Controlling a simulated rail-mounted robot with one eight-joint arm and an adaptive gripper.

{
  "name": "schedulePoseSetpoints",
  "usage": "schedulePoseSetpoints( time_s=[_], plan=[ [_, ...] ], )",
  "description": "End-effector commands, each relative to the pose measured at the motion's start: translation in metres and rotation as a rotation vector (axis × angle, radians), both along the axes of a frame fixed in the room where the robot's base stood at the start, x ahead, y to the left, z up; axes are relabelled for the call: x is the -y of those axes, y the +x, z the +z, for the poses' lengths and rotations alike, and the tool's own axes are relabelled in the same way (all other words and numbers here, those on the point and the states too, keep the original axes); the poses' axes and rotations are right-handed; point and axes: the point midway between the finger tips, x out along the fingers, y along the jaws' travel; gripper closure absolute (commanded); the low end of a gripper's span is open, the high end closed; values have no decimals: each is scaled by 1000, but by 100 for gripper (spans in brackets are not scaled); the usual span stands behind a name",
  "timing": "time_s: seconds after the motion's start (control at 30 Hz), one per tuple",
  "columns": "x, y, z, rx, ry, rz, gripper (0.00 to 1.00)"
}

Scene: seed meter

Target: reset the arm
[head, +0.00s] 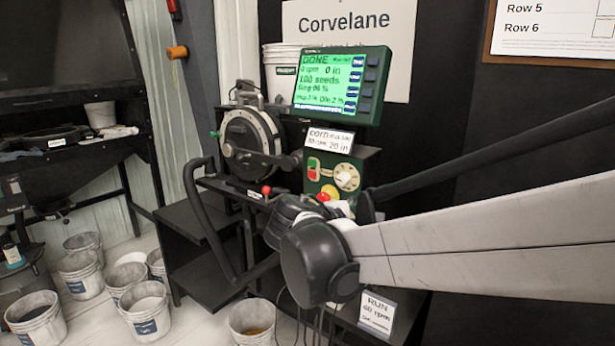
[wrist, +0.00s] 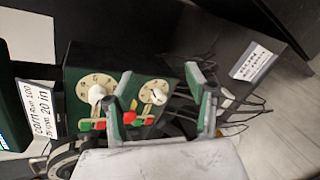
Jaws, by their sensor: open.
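My gripper (wrist: 158,76) is open in the wrist view, with its two green-padded fingers spread and nothing seen between them. It is in front of the green control box (wrist: 120,72), which has two cream dials and red and green buttons. Whether a finger touches the box, I cannot tell. In the head view my arm reaches in from the right and its dark joint hides most of the gripper. The control box (head: 322,174) shows just above that joint. The seed meter's green display (head: 330,83) reads DONE, 0 rpm and 100 seeds.
The round seed meter (head: 250,143) stands left of the control box on a black stand. A RUN card (head: 377,313) is low on the right. Several white buckets (head: 148,308) stand on the floor at left. A dark wall is behind the stand.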

Motion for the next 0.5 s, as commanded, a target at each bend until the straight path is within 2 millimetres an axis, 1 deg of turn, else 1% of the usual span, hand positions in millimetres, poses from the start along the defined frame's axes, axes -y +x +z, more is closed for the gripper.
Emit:
schedulePoseSetpoints(
  time_s=[0.03,0.1,0.17,0.2,0.3,0.5],
  plan=[
    [17,-14,5,0,72,-29,49],
    [34,-31,5,3,178,-72,49],
    [46,-46,4,8,269,-108,49],
    [54,-57,4,13,330,-134,49],
    [70,-84,3,27,483,-204,49],
    [91,-140,-1,68,786,-359,49]
  ],
)
